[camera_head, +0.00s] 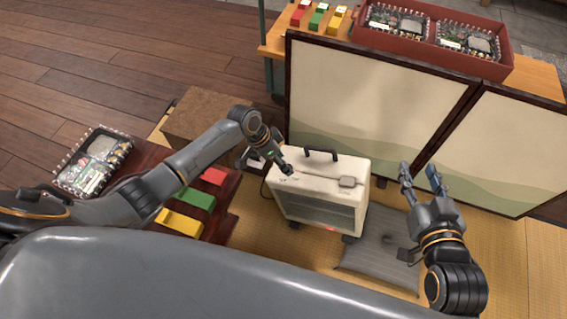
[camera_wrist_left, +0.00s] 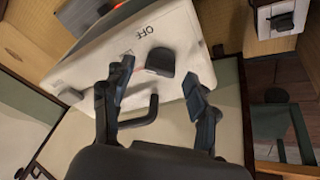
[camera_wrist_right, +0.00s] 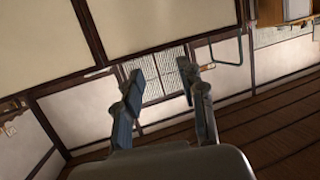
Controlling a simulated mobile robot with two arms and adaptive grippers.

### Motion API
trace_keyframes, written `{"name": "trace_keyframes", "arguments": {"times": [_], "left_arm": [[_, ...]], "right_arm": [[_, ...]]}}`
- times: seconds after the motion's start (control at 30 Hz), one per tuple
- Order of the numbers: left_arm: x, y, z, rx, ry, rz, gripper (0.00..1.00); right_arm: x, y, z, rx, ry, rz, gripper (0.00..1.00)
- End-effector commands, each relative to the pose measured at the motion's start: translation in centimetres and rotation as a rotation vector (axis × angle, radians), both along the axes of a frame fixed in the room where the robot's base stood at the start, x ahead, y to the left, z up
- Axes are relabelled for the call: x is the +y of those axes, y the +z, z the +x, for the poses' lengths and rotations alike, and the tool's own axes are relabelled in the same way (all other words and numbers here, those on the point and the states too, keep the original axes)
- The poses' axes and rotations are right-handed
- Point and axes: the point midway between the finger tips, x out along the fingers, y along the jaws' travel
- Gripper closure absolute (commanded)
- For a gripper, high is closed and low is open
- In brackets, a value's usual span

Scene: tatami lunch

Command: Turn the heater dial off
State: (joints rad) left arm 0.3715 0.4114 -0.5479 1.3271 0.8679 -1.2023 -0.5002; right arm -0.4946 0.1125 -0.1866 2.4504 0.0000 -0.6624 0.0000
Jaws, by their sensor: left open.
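The heater (camera_head: 315,210) is a pale box with a black handle (camera_head: 321,152), standing on the tatami, with a red glow low on its front. Its dark dial (camera_wrist_left: 160,61) shows in the left wrist view on the pale top, near the printed word OFF (camera_wrist_left: 147,31). My left gripper (camera_wrist_left: 159,76) is open with its fingers on either side of the dial; I cannot tell whether they touch it. In the head view the left gripper (camera_head: 279,163) is over the heater's left top corner and hides the dial. My right gripper (camera_head: 420,173) is open and empty, right of the heater.
A folding screen (camera_head: 375,90) stands behind the heater. A grey cushion (camera_head: 380,258) lies at its right. A low dark table (camera_head: 147,157) with coloured boxes is at the left, beside a brown box (camera_head: 207,112). A red tray (camera_head: 435,45) is at the back.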

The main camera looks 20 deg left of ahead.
Motion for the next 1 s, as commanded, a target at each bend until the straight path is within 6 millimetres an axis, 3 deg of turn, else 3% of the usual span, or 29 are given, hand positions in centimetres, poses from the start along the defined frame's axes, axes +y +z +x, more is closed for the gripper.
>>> {"name": "trace_keyframes", "arguments": {"times": [0.2, 0.5, 0.77, 1.0], "left_arm": [[-0.4, -0.8, 0.2, 0.0, -0.001, 0.0, 0.42], [-0.4, -0.9, 0.2, -0.001, -0.001, 0.001, 0.42], [-0.4, -0.9, 0.2, -0.001, -0.001, 0.001, 0.92], [-0.4, -0.9, 0.2, -0.003, -0.012, 0.0, 0.96]], "right_arm": [[0.4, 1.5, 0.6, -0.087, 0.005, 0.022, 0.6], [0.4, 1.8, 0.6, -0.098, 0.006, 0.024, 0.6], [0.4, 1.7, 0.6, -0.097, 0.005, 0.024, 0.6], [0.4, 1.7, 0.6, -0.097, 0.005, 0.024, 0.6]]}}
